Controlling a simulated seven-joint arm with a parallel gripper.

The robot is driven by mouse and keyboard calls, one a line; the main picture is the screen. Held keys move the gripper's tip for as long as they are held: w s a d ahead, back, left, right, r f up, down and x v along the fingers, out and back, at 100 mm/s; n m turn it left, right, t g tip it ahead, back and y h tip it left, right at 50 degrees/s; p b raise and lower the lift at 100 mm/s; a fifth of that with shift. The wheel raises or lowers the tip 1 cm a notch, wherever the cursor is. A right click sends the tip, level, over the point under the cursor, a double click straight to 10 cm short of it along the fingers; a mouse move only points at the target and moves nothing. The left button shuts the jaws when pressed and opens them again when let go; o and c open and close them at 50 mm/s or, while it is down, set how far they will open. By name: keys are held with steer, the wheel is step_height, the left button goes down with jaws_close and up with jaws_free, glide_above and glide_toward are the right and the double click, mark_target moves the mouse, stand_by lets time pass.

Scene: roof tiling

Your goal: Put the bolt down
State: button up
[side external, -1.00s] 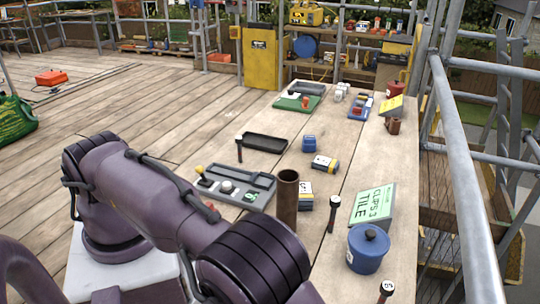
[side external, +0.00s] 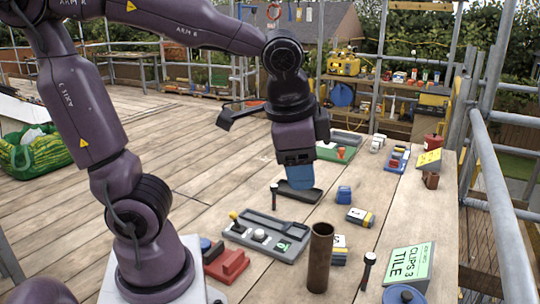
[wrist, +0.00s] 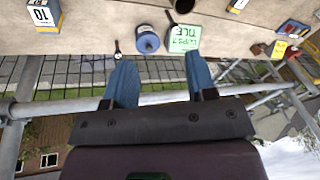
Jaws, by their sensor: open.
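My gripper (side external: 293,180) hangs over the workbench in the side view, its blue fingertips pointing down near the shallow black tray (side external: 312,194). In the wrist view the two blue fingers of my gripper (wrist: 158,60) stand apart with nothing between them. A dark upright piece with a pale top (side external: 273,192) stands near the black tray. A similar dark piece (side external: 366,268) stands at the front of the bench. One such piece with a round white top (wrist: 117,47) also shows in the wrist view. I cannot tell which of these, if any, is the bolt.
A brown pipe (side external: 320,262) stands upright beside a grey compartment tray (side external: 292,251). A green-labelled tile clips box (side external: 409,266) and a blue lidded pot (side external: 402,294) sit at front right. Scaffold rails (side external: 500,205) run along the right.

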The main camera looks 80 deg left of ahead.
steer(key=s+n+t, duration=0.1)
steer(key=s+r+n+t+h, duration=0.1)
steer(key=s, duration=0.1)
steer(key=s+a+n, duration=0.1)
steer(key=n, duration=0.1)
steer(key=shift+s+r+t+h, duration=0.15)
steer(key=shift+s+t+h, duration=0.15)
steer(key=shift+t, duration=0.1)
steer(key=shift+o, duration=0.5)
stand_by(0.4)
